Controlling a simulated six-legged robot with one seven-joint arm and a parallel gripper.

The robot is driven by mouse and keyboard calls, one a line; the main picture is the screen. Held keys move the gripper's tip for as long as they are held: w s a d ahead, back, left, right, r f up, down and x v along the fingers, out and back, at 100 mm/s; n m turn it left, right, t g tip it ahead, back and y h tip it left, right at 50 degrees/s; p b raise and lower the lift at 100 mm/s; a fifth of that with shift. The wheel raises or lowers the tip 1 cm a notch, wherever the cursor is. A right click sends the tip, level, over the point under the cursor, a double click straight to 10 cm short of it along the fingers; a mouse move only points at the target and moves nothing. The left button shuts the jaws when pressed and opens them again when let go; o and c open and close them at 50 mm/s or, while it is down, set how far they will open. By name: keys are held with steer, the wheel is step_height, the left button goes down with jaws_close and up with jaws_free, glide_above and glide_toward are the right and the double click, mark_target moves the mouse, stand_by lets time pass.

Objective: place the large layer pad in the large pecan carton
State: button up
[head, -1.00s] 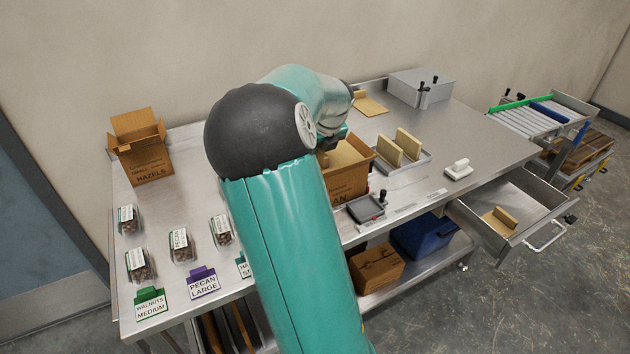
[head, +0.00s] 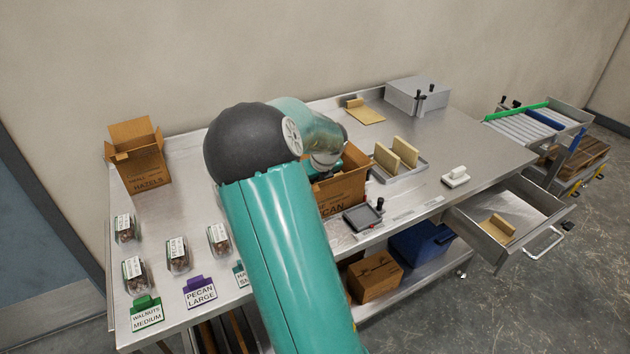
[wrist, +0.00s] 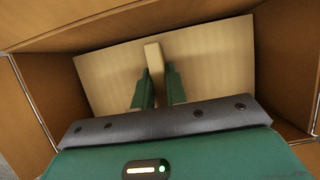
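The large layer pad (wrist: 215,60) is a flat tan board with an upright grip strip (wrist: 153,58) in its middle. In the wrist view it lies between the walls of the large pecan carton (wrist: 40,100), with a gap beside its left edge. My gripper (wrist: 160,85) has its two green fingers on either side of the strip and appears shut on it. In the head view the brown pecan carton (head: 345,190) stands open on the table, partly behind my arm. My gripper reaches down into it, and the pad is hidden there. Whether the pad touches what lies beneath cannot be seen.
Right of the carton, a grey tray (head: 416,172) holds two upright tan pads. A dark scale-like device (head: 362,216) stands in front. The hazel carton (head: 141,170), several clamshells and a purple pecan sign (head: 200,292) are at left. A drawer (head: 490,215) is open at right.

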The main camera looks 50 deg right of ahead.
steer(key=o, duration=0.4)
steer(key=shift+r, duration=0.35)
steer(key=v, duration=1.2)
steer(key=a+n, duration=0.3)
steer(key=a, duration=0.1)
steer(key=a+r+n+y, duration=0.1)
steer(key=a+n, duration=0.2)
steer(key=a, duration=0.1)
steer(key=a+n+y, duration=0.1)
steer(key=a+n, duration=0.2)
steer(key=a, duration=0.1)
steer(key=shift+a+r+n+t, duration=0.2)
steer(key=shift+a+n+t, duration=0.05)
steer(key=shift+n+t, duration=0.05)
steer(key=s+a+r+n, duration=0.2)
steer(key=s+a+n, duration=0.5)
steer(key=a+n, duration=0.6)
steer(key=s+a+r+n, duration=0.1)
steer(key=s+a+n, duration=0.6)
steer(key=a+n, duration=0.6)
steer(key=n, duration=0.4)
steer(key=shift+r+t+h, duration=0.3)
steer(key=shift+r, duration=0.1)
steer(key=shift+s, duration=0.1)
